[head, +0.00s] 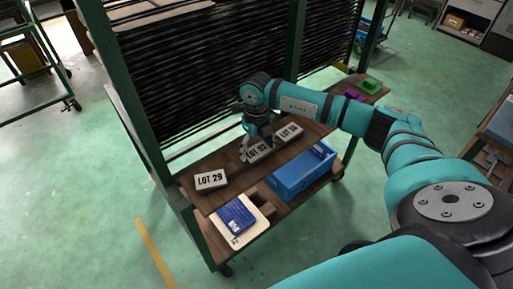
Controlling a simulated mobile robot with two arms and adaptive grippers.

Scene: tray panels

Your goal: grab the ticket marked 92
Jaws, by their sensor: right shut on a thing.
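The ticket marked LOT 92 (260,151) is a white block with black lettering in the middle of the row on the wooden shelf. My right gripper (248,147) reaches down from above and is shut on the LOT 92 ticket at its left end. The fingertips are small and partly dark in the head view. The ticket marked LOT 29 (211,180) lies apart to the left. Another LOT ticket (289,131) lies just right of the 92; its number is hard to read. My left gripper is not in view.
A pale board (254,220) with a blue item (236,215) lies at the near left. Green (369,86) and purple (353,95) items sit at the far end. A dark slatted rack rises behind.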

